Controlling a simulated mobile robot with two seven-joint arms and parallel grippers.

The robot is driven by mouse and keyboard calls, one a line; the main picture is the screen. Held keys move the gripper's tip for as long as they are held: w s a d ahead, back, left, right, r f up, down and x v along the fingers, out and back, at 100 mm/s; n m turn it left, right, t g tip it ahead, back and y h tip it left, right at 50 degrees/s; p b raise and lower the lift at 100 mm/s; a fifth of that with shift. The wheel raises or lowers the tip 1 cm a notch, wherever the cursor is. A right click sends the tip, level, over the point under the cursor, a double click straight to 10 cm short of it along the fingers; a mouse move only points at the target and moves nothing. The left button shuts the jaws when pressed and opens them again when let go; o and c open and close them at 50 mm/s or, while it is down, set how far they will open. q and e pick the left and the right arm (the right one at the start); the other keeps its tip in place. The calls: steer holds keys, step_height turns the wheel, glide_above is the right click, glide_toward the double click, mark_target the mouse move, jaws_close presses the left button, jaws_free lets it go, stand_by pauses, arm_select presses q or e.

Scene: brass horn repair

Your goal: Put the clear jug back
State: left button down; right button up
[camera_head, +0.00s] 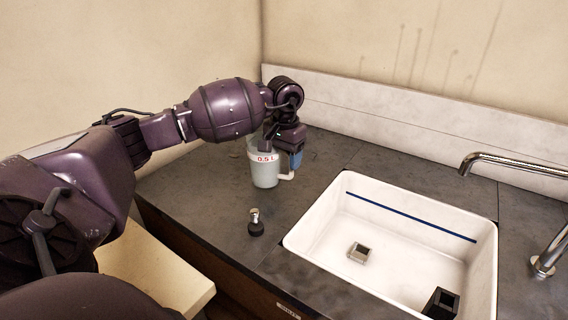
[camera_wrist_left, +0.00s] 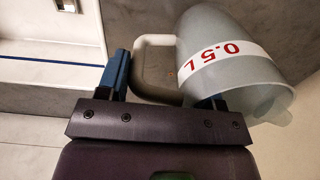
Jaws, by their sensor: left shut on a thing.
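The clear jug (camera_head: 265,172) is a translucent vessel with a white band marked 0.5 L in red. It is at the counter's back left, to the left of the sink; I cannot tell whether its base touches the counter. In the left wrist view the jug (camera_wrist_left: 225,62) shows large, with its pale handle (camera_wrist_left: 146,68) between the blue fingers. My left gripper (camera_head: 284,160) reaches down at the jug's handle side and is shut on the jug by its handle. My right gripper is out of view.
A white sink (camera_head: 400,225) with a blue line inside is to the right; it holds a small metal square piece (camera_head: 358,252) and a black block (camera_head: 440,303). A small black-based knob (camera_head: 256,222) stands in front of the jug. A chrome faucet (camera_head: 510,165) is at right.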

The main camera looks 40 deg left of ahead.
arm_select(q)
step_height(320, 180, down, 2)
steer(key=shift+f, duration=0.1)
steer(key=shift+c, duration=1.3)
jaws_free()
steer(key=shift+f, duration=0.1)
steer(key=shift+r, duration=0.2)
step_height(320, 180, up, 12)
